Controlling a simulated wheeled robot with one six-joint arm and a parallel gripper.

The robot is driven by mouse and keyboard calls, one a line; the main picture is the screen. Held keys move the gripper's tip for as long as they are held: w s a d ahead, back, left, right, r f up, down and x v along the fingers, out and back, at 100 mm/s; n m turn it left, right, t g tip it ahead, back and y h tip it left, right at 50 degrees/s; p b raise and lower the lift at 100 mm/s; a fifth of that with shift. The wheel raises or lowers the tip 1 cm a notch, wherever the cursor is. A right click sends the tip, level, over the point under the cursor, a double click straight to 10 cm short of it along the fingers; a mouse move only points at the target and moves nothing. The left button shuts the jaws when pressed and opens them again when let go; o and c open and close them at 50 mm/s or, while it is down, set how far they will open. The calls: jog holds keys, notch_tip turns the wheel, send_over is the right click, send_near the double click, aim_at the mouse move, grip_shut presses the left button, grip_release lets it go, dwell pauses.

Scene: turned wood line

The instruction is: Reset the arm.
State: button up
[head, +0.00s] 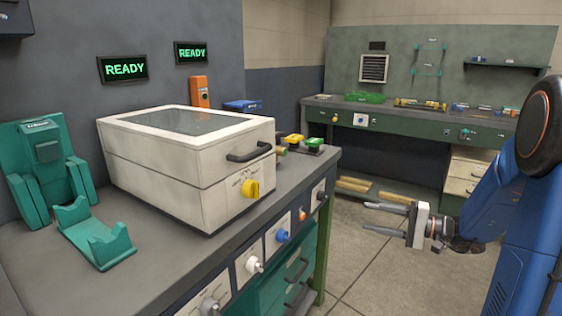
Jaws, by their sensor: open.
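My gripper (376,218) is at the right of the head view, at the end of my blue arm. Its two grey fingers point left and stand apart, with nothing between them. It hangs over open floor, to the right of the near workbench and apart from it.
The near grey workbench (120,285) holds a cream lidded box (180,180) with a black handle and yellow knob, a green cradle (95,235) and a green fixture (45,165). A far green bench (400,120) stands at the back. The floor (370,275) between is clear.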

jog(key=s+a+f+n+g+h, duration=0.1)
jog(key=s+a+n+g+h, duration=0.2)
jog(key=s+a, duration=0.45)
jog(key=s+a+f+n+g+h, duration=0.15)
jog(key=s+a+g, duration=0.35)
jog(key=s, duration=0.6)
jog(key=s+d+r+n+t+h, duration=0.1)
jog(key=s+d+n+t+h, duration=0.2)
jog(key=s+d+h, duration=0.5)
jog(key=s+h, duration=0.2)
jog(key=s, duration=0.2)
jog(key=shift+s+r+t, duration=0.15)
jog(key=shift+r+t, duration=0.1)
jog(key=shift+t, duration=0.05)
